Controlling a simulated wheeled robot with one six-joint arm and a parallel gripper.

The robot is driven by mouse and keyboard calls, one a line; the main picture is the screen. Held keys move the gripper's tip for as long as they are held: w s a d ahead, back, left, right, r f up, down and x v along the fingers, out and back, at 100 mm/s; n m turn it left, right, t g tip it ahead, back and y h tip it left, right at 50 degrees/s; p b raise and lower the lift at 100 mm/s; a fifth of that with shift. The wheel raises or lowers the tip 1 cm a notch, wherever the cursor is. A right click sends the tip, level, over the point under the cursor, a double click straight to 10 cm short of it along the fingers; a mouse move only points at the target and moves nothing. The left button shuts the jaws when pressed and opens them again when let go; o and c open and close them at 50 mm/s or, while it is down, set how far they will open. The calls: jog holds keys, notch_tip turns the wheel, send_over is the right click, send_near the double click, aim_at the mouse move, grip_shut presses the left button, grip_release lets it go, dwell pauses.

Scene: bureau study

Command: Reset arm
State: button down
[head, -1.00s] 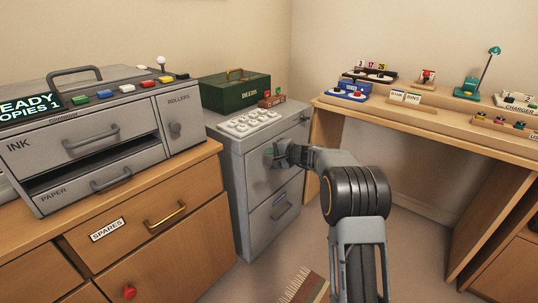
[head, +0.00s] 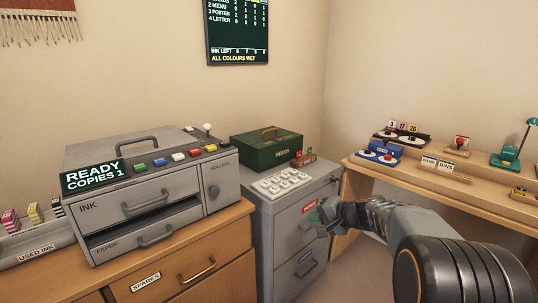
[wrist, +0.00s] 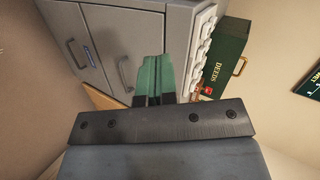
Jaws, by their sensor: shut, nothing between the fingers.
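My gripper (head: 318,217) is in front of the grey filing cabinet (head: 262,232), at the height of its upper drawer, at the end of my arm that reaches in from the lower right. In the wrist view its green fingers (wrist: 153,76) lie together, shut and empty. Beyond them are the cabinet's drawer fronts (wrist: 105,45) with their handles. I cannot tell how far the fingertips are from the cabinet; no contact shows.
A grey copier (head: 150,190) reading READY, COPIES 1 stands on a wooden cabinet at left. A green DEEDS box (head: 266,148) and a white keypad (head: 281,183) sit on the filing cabinet. A wooden desk (head: 480,190) with small stands is at right. A wall board (head: 238,30) hangs above.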

jog(key=s+r+n+g+h+p, duration=0.4)
jog(key=s+r+n+h+p, duration=0.3)
jog(key=s+r+p, duration=1.7)
jog(key=shift+s+a+r+n+h+p, duration=0.3)
jog(key=shift+s+a+r+h+p, duration=0.1)
jog(key=shift+s+h+p, duration=0.45)
